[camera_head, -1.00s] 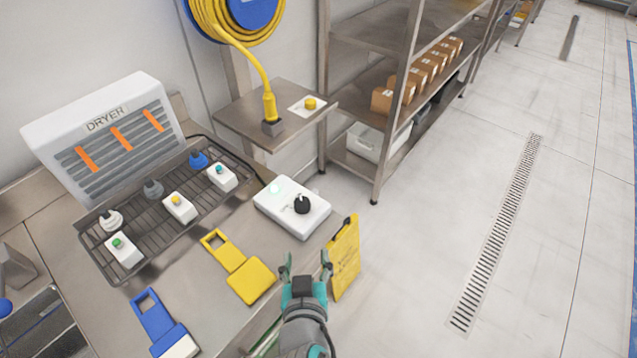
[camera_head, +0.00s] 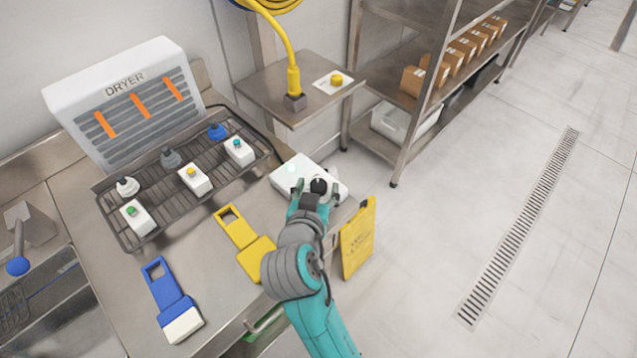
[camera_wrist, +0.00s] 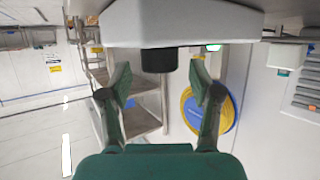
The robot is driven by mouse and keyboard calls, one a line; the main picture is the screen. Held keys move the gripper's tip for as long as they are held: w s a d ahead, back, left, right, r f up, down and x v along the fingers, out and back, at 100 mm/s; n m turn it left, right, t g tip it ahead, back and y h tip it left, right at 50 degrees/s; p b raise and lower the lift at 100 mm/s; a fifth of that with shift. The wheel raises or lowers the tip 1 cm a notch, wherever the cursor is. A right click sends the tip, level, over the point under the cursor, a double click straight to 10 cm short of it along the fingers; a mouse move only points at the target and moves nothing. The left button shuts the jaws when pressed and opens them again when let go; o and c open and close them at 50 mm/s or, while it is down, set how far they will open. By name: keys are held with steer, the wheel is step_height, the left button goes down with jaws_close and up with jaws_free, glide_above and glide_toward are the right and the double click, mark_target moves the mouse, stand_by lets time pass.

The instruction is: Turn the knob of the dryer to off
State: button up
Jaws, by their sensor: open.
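The dryer (camera_head: 128,103) is a white box with a grille and orange strips at the back left of the steel counter. A white control box (camera_head: 290,176) with a black knob (camera_head: 319,186) and a glowing green light (camera_head: 292,168) sits near the counter's right end. My gripper (camera_head: 316,190) is open at the knob, with a finger on either side of it in the head view. In the wrist view the black knob (camera_wrist: 158,60) shows between and beyond the open fingers (camera_wrist: 160,88), apparently untouched. The box (camera_wrist: 180,22) fills the top of that view.
A wire rack (camera_head: 150,186) with several white and coloured parts lies before the dryer. Yellow (camera_head: 240,236) and blue (camera_head: 170,298) tools lie on the counter. A yellow sign (camera_head: 358,240) hangs at its right edge. A small shelf (camera_head: 265,88) is behind the control box.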

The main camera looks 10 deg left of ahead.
steer(key=shift+x, duration=0.95)
steer(key=c, duration=1.1)
steer(key=shift+c, duration=0.3)
